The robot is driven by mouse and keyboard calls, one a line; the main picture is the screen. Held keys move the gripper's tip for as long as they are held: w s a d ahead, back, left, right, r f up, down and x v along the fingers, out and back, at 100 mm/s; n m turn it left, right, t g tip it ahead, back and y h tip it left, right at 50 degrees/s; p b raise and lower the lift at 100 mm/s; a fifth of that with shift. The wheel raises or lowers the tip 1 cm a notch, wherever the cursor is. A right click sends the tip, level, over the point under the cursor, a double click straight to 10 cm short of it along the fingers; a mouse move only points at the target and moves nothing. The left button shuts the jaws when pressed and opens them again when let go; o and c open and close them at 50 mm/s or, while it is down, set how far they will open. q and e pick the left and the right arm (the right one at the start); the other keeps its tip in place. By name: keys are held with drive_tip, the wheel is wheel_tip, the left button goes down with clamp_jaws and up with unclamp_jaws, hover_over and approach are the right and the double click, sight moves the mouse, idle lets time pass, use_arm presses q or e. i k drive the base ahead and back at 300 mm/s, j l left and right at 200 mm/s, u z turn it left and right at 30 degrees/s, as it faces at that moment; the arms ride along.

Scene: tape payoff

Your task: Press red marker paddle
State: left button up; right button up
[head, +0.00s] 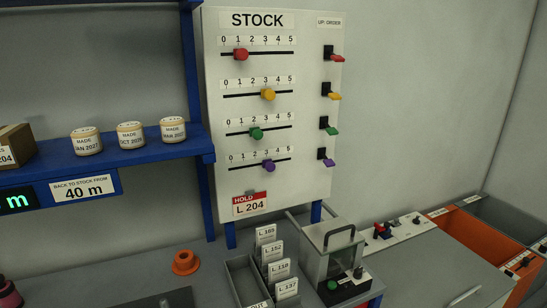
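A white STOCK board (215,110) stands upright at the back. On its right side, under the label "UP: ORDER", a red paddle (337,58) sticks out of a black slot, at the top of a column of coloured paddles. It points out and slightly down, much like those below it. A red slider knob (240,55) sits near 1 on the board's top scale. Neither of my grippers is in view, and nothing touches the red paddle.
Below the red paddle are yellow (334,96), green (331,131) and purple (328,162) paddles. A metal box with a handle (327,262) and a card rack (240,283) stand beneath the board. A blue shelf (110,159) lies left. The space before the paddles looks clear.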

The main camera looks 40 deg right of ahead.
sight(337, 58)
drive_tip(key=z, duration=1.55)
